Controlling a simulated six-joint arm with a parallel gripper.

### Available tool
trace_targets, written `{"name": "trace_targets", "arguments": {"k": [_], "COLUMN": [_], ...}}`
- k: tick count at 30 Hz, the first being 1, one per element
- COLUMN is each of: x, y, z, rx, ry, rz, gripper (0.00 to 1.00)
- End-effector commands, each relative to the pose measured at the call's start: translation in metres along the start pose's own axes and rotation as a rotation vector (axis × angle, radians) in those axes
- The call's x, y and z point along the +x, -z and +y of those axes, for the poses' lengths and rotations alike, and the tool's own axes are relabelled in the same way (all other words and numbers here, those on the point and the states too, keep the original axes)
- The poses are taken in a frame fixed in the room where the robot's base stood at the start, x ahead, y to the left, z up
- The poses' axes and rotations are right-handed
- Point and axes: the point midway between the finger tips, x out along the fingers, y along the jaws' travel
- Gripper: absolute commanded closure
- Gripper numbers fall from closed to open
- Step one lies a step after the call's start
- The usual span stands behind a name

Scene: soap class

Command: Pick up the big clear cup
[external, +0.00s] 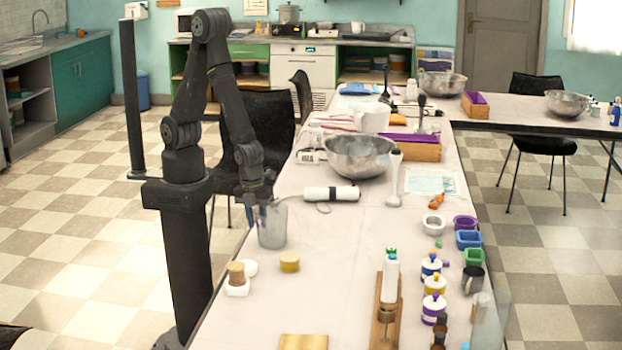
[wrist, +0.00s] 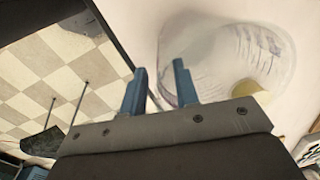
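The big clear cup (external: 273,232) stands upright on the table near its left edge, a see-through grey tumbler. In the wrist view the cup (wrist: 232,50) fills the upper right, with its ribbed wall visible. My gripper (external: 262,208) is at the cup's rim on its left side in the external view. In the wrist view my gripper (wrist: 158,68) is open, with a clear gap between two blue-grey fingers. The right finger overlaps the cup's near rim; the left finger is outside it. I cannot tell whether either finger touches the wall.
A wooden stand with a white bottle (external: 390,280) is to the right.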

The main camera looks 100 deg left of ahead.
Motion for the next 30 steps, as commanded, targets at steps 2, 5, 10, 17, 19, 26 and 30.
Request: {"name": "trace_targets", "arguments": {"k": [2,5,10,17,19,26,30], "x": [0.0068,0.0107,0.0111,0.011,0.011,0.0109,0.009], "y": [-0.0001,-0.0001,0.0001,0.0001,0.0001,0.0001,0.0002], "z": [0.0001,0.0001,-0.0002,-0.0001,-0.0001,-0.0001,-0.0004], "rx": [0.0,0.0,0.001,0.001,0.001,0.001,0.001], "ry": [-0.001,0.0,0.001,0.001,0.001,0.001,0.002], "rz": [0.0,0.0,0.0,0.0,0.0,0.0,0.001], "gripper": [0.72,0.72,0.72,1.0,1.0,1.0,1.0]}}
